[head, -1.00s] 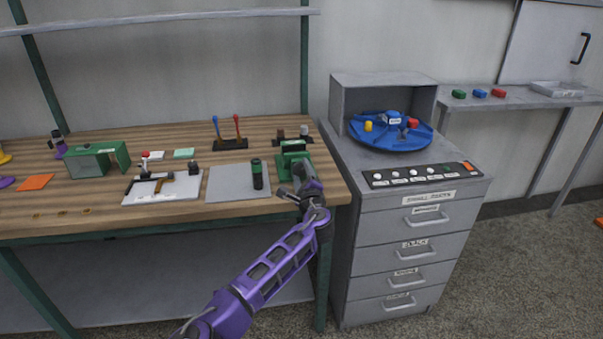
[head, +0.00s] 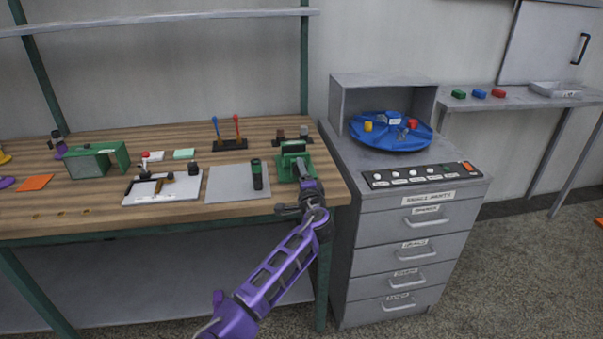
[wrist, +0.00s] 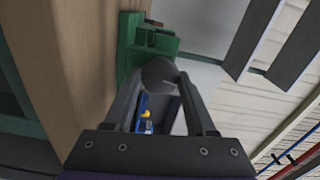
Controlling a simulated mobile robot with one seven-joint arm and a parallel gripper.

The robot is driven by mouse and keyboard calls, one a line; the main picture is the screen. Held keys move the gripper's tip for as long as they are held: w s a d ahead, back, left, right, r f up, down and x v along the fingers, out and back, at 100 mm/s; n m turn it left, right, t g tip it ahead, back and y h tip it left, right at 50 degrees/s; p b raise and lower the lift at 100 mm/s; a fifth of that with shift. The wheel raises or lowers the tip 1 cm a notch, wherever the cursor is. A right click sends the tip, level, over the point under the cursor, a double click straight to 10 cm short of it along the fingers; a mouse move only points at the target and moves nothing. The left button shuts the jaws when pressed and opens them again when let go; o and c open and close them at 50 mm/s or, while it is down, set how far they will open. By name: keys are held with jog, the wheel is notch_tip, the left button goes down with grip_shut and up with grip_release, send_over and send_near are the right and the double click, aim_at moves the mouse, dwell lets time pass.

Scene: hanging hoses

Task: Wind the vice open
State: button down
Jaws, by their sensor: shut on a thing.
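The green vice (head: 293,160) stands at the right end of the wooden bench, near its front edge. In the wrist view its green body (wrist: 148,42) fills the top middle, with a small brown-grey piece in it. My gripper (head: 291,207) is at the front of the vice, at the bench edge. In the wrist view its two dark fingers are closed on the dark grey rounded end of the vice handle (wrist: 158,72). The rest of the handle is mostly hidden by my gripper. The gap between the vice jaws is too small to judge.
A dark green cylinder (head: 257,175) stands on a grey mat (head: 228,183) just left of the vice. Small brown and grey blocks (head: 303,131) sit behind it. A grey drawer cabinet (head: 405,240) with a blue turntable (head: 375,140) stands close on the right.

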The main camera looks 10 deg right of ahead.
dwell(0.5)
jog(key=shift+c, duration=1.1)
grip_release()
jog(key=shift+s, duration=0.1)
jog(key=s, duration=1.7)
jog(key=shift+s, duration=0.15)
